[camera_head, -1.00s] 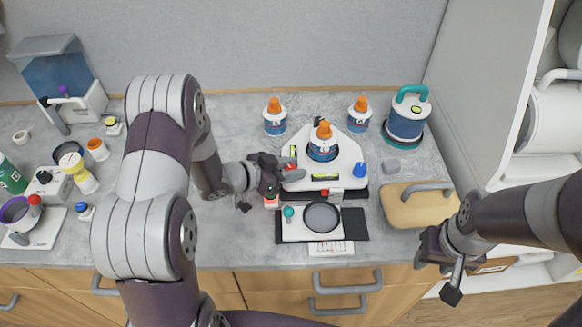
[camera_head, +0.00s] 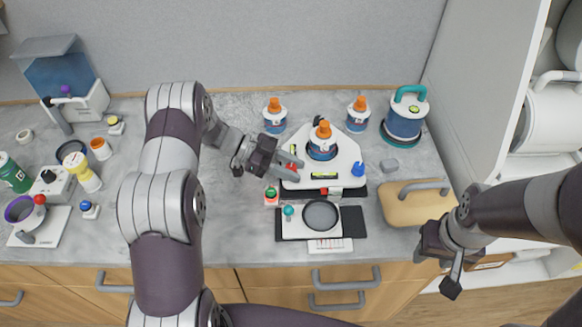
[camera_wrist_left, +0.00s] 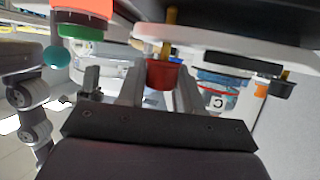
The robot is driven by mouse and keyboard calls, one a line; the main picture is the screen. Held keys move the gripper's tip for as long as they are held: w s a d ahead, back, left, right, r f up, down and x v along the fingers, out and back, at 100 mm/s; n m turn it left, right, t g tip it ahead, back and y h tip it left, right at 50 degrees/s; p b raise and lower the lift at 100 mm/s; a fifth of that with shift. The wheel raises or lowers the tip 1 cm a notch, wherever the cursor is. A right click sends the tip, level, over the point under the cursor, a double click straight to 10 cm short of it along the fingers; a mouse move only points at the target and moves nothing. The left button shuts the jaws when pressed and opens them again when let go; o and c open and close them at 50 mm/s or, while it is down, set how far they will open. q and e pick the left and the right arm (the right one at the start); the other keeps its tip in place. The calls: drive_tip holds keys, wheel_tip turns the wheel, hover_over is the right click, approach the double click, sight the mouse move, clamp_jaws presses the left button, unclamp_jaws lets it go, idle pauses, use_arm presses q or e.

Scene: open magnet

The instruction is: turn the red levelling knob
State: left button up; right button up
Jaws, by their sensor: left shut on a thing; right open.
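The red levelling knob (camera_head: 291,166) sits at the left corner of a white triangular plate (camera_head: 345,155). My left gripper (camera_head: 287,165) reaches it from the left and is shut on it. In the left wrist view the red knob (camera_wrist_left: 163,75), on a brass screw under the white plate, stands between the fingers of my left gripper (camera_wrist_left: 160,92). A blue knob (camera_head: 358,169) is at the plate's right corner. An orange-capped bottle (camera_head: 322,142) and green bubble levels stand on the plate. My right gripper (camera_head: 448,268) is open and empty, beyond the counter's front edge.
Two orange-capped bottles (camera_head: 275,115) (camera_head: 358,113) stand behind the plate. A black tray device with a round dish (camera_head: 321,215) lies in front. A small red box with a green button (camera_head: 271,195) is just below my left gripper. A tan handled block (camera_head: 415,205) lies right.

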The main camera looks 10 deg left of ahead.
use_arm(q)
drive_tip(key=m+g+b, duration=0.1)
drive_tip(key=m+g, duration=0.1)
drive_tip(key=g, duration=0.1)
drive_tip(key=shift+f+m+b, duration=0.1)
drive_tip(key=shift+m+b, duration=0.25)
drive_tip(key=shift+m, duration=0.05)
drive_tip(key=shift+m+g+y+b, duration=0.4)
drive_tip(key=shift+m+g, duration=0.3)
drive_tip(key=shift+g, duration=0.2)
drive_tip(key=o, duration=1)
drive_tip(key=shift+c, duration=0.2)
drive_tip(key=shift+w+a+r, duration=0.15)
drive_tip(key=shift+a+r, duration=0.05)
drive_tip(key=shift+a, duration=0.1)
drive_tip(key=p+v, duration=0.3)
drive_tip(key=v, duration=0.8)
drive_tip(key=shift+r, duration=0.2)
